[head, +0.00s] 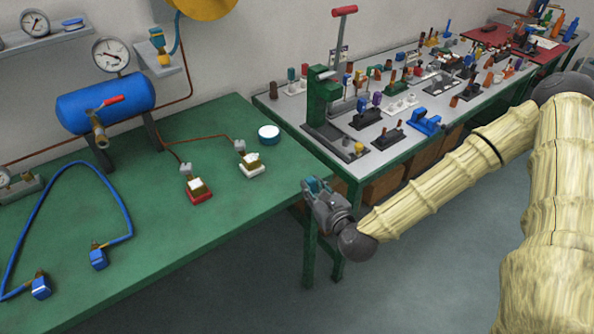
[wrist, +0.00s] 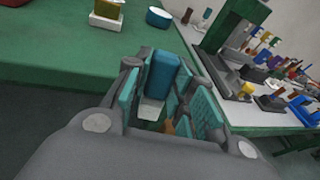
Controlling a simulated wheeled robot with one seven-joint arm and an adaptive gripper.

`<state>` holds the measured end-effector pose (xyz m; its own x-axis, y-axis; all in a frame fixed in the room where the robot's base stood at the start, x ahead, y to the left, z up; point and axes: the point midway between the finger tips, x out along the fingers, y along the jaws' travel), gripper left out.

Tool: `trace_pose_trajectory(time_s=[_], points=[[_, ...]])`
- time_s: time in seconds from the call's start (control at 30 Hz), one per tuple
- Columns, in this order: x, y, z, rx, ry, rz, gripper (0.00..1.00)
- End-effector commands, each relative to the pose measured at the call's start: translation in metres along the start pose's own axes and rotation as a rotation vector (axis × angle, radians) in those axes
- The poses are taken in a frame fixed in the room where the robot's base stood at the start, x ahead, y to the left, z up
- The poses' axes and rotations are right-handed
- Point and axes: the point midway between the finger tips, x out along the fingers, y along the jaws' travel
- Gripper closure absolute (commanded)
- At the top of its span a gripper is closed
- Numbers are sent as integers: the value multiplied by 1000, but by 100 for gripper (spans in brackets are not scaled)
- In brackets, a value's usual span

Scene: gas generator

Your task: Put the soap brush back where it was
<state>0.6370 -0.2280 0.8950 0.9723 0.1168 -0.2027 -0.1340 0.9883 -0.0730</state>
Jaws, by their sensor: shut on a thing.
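My gripper (head: 315,188) is off the right edge of the green table, close to its corner. In the wrist view, its teal fingers are shut on a small blue block with a white lower part, which looks like the soap brush (wrist: 162,72). In the head view the brush is hard to tell apart from the fingers. A round white dish with a blue rim (head: 268,134) stands on the green table near its back right corner, apart from my gripper. It also shows at the top of the wrist view (wrist: 159,18).
The green table (head: 230,222) has clear room at its front right. A white block-like fitting (head: 252,168) and a red one (head: 200,192) lie left of the dish. A green press (head: 322,100) stands on the crowded grey bench to the right.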

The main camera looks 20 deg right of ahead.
Motion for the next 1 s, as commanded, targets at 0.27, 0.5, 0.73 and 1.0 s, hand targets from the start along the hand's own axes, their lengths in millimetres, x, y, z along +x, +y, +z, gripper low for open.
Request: trace_pose_trajectory(time_s=[0.27, 0.5, 0.73, 1.0], points=[[-4, -24, 26, 22, -100, 87, 99], [-16, -32, 47, 40, -168, 165, 99], [-25, -33, 58, 50, -200, 209, 99], [-8, -32, 62, 47, -203, 218, 99]])
